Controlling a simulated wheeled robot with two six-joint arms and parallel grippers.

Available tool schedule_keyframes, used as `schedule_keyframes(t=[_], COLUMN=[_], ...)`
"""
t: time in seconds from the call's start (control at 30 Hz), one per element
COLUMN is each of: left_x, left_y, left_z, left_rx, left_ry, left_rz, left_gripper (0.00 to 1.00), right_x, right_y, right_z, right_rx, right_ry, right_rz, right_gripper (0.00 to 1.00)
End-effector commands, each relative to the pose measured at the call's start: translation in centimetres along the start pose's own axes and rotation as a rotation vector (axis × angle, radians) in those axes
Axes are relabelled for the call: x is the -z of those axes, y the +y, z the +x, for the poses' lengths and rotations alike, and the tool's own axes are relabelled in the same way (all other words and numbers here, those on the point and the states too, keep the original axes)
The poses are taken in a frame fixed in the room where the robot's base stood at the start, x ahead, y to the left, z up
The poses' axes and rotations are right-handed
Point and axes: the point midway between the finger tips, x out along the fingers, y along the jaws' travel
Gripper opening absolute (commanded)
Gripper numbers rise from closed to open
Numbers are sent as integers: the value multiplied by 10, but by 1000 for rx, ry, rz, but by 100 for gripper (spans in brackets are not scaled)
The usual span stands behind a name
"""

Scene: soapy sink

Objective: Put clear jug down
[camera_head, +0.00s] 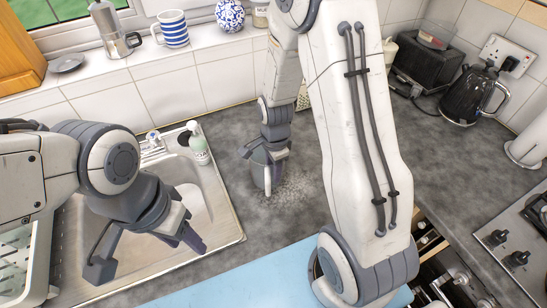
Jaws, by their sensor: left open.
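The clear jug (258,177) is a see-through grey vessel at the counter right of the sink. It looks upright, low over the counter or touching it; I cannot tell which. My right gripper (265,160) comes down from above with its fingers at the jug's upper part and looks shut on it. The fingers hide part of the jug. My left gripper (148,256) is open and empty, its fingers spread wide over the front of the sink (228,226), away from the jug.
A soap bottle (199,145) and a tap (153,140) stand at the sink's back edge. A kettle (470,97) and toaster (428,66) stand at the back right, a hob (515,235) at the right. Grey counter (300,215) lies bare around the jug. My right arm hides some of it.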

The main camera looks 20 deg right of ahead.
Motion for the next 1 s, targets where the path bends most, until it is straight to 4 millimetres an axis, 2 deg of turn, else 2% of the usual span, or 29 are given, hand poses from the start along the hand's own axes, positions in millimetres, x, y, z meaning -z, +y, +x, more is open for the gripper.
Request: schedule_keyframes(t=[0.4, 0.5, 0.7, 0.77, 0.87, 1.0], left_x=[0, -1, -1, -1, -1, -1], left_y=[-1, -1, -1, -1, -1, -1], left_z=[8, 8, 9, 9, 9, 9], left_rx=[0, 0, 0, 0, 0, 0], left_ry=[0, 0, 0, 0, 0, 0], left_rz=[0, 0, 0, 0, 0, 0], left_gripper=[50, 50, 50, 50, 50, 50], right_x=[0, 0, -5, -17, -51, -107], right_y=[-1, -1, 2, 6, 23, 68], right_z=[-82, -98, -115, -120, -132, -150], right_rx=[8, 6, 3, 5, 10, 25], right_ry=[1, 1, -1, -4, -15, -38], right_rz=[1, 1, -39, -128, -418, -1002], right_gripper=[39, 39, 39, 39, 39, 39])
